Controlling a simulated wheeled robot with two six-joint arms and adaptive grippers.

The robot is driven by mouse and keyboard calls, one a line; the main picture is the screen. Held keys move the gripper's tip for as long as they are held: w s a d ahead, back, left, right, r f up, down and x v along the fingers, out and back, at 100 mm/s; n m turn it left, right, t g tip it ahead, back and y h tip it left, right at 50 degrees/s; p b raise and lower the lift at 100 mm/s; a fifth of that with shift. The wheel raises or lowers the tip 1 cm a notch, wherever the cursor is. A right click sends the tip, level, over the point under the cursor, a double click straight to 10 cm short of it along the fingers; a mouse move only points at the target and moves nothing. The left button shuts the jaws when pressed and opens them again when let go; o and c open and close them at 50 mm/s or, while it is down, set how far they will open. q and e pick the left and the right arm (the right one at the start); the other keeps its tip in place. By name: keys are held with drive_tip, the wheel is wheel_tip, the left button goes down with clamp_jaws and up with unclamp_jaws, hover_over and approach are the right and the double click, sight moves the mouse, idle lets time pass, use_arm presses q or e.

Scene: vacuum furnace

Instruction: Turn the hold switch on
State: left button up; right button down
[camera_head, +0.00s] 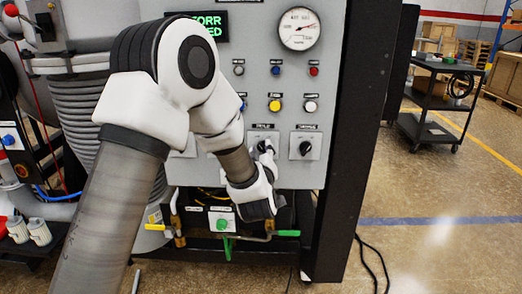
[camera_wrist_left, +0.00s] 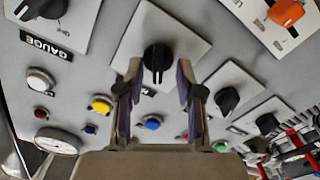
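The hold switch is a black rotary knob (camera_wrist_left: 157,58) on a white square plate on the grey control panel. In the left wrist view its grip stands vertical, with a pale mark toward the lower end. Its label is mostly hidden. My left gripper (camera_wrist_left: 158,80) is open, with one finger on each side of the knob; gaps show between the fingers and the knob. In the head view my left gripper (camera_head: 265,153) is at this switch and largely covers it. My right gripper is in neither view.
A gauge switch (camera_head: 305,147) is to the right of the hold switch. Coloured buttons, including a yellow one (camera_head: 275,105), and a dial (camera_head: 299,28) are above. A black cart (camera_head: 430,105) stands on open floor at right.

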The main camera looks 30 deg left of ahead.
use_arm(q)
drive_tip(key=shift+w+d, duration=0.15)
drive_tip(key=shift+d, duration=0.05)
drive_tip(key=shift+a, duration=0.1)
clamp_jaws()
drive_tip(key=shift+m, duration=0.3)
drive_tip(key=m+p, duration=0.3)
drive_tip(key=m, duration=0.3)
drive_tip(key=shift+r, duration=0.15)
drive_tip(key=m+p, duration=0.2)
drive_tip(key=m, duration=0.3)
drive_tip(key=shift+m, duration=0.3)
unclamp_jaws()
